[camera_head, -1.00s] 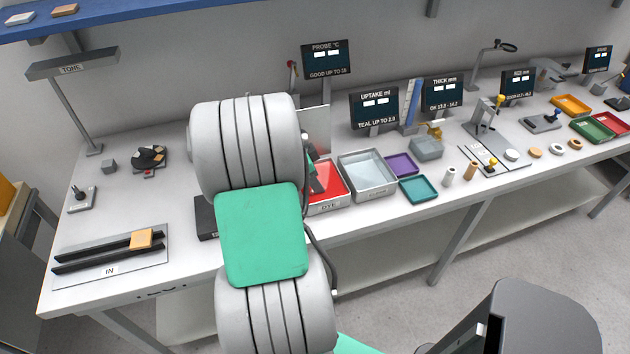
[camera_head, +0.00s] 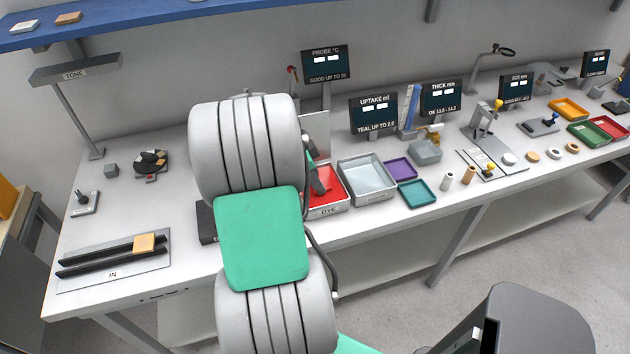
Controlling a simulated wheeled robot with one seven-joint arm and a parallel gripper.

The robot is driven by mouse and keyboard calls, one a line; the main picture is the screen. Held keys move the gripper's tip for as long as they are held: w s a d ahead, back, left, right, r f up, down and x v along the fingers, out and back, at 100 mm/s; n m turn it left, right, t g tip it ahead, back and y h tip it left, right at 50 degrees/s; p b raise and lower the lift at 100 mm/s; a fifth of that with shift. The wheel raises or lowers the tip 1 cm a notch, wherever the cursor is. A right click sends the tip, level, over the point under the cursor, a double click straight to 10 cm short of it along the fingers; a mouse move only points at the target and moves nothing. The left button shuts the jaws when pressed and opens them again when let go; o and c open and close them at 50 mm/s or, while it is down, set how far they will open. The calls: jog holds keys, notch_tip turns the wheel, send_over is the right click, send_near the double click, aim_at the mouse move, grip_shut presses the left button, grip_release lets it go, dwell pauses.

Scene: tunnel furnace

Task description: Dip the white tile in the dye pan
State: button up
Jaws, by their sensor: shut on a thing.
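The red dye pan (camera_head: 328,210), labelled DYE, sits on the bench just right of my arm, which covers its left part. Part of my gripper (camera_head: 318,181) shows past the arm, pointing down over the pan. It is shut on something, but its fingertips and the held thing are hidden. No white tile can be made out in the pan or the jaws. A whitish tile (camera_head: 24,27) lies on the blue shelf at the upper left.
A grey tray of clear liquid (camera_head: 391,192) stands right beside the dye pan. Purple (camera_head: 400,168) and teal (camera_head: 419,193) trays follow. The IN rack (camera_head: 112,274) holds a tan tile (camera_head: 144,242).

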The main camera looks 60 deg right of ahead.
jog(key=shift+r+p, duration=2)
jog(key=shift+r, duration=1.65)
